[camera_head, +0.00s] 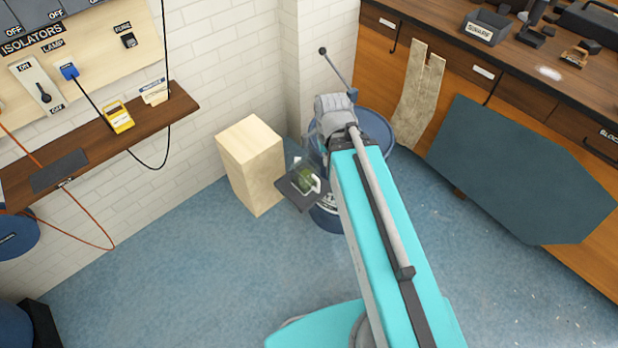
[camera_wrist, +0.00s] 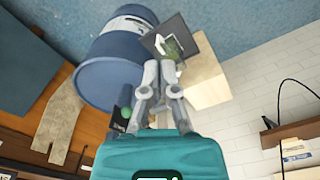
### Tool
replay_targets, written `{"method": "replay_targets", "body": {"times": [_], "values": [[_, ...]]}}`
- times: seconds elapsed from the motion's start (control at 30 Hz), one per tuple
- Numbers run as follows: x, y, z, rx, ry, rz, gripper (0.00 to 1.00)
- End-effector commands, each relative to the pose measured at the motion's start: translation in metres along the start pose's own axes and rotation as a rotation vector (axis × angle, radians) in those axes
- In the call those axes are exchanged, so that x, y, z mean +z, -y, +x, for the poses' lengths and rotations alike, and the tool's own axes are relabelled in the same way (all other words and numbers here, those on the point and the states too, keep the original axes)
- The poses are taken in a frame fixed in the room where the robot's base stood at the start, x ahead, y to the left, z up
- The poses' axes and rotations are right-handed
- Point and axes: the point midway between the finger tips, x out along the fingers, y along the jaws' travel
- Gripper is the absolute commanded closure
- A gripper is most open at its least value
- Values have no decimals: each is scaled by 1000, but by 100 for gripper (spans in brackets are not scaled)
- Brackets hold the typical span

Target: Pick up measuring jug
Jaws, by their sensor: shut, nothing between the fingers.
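The measuring jug (camera_head: 305,180) looks clear with a greenish tint and has a pale handle. It stands on a dark square plate (camera_head: 292,196) by the blue drum. In the wrist view the jug (camera_wrist: 171,46) shows small near the top centre, on the dark plate (camera_wrist: 183,32). My gripper (camera_wrist: 160,68) is shut and empty, its grey fingers pointing toward the jug. In the picture the fingertips lie just below the jug; I cannot tell the gap in depth.
A blue drum (camera_head: 372,128) stands in the corner, partly behind my arm. A pale wooden block (camera_head: 250,165) stands left of the plate. A wooden shelf (camera_head: 120,150) runs along the left wall. A workbench (camera_head: 520,75) lines the right.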

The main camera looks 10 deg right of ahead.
Motion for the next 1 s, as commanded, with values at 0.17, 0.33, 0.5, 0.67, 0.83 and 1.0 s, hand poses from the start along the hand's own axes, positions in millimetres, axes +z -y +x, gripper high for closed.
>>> {"method": "replay_targets", "body": {"times": [0.17, 0.33, 0.5, 0.67, 0.83, 1.0], "values": [[0, 0, 0, 0, 0, 0, 98], [-2, 0, 4, 6, 0, 6, 67], [-9, 1, 18, 41, -4, 35, 35], [-21, 3, 42, 106, -15, 95, 26], [-38, 6, 70, 196, -44, 177, 26], [-56, 11, 95, 283, -88, 262, 26]]}}
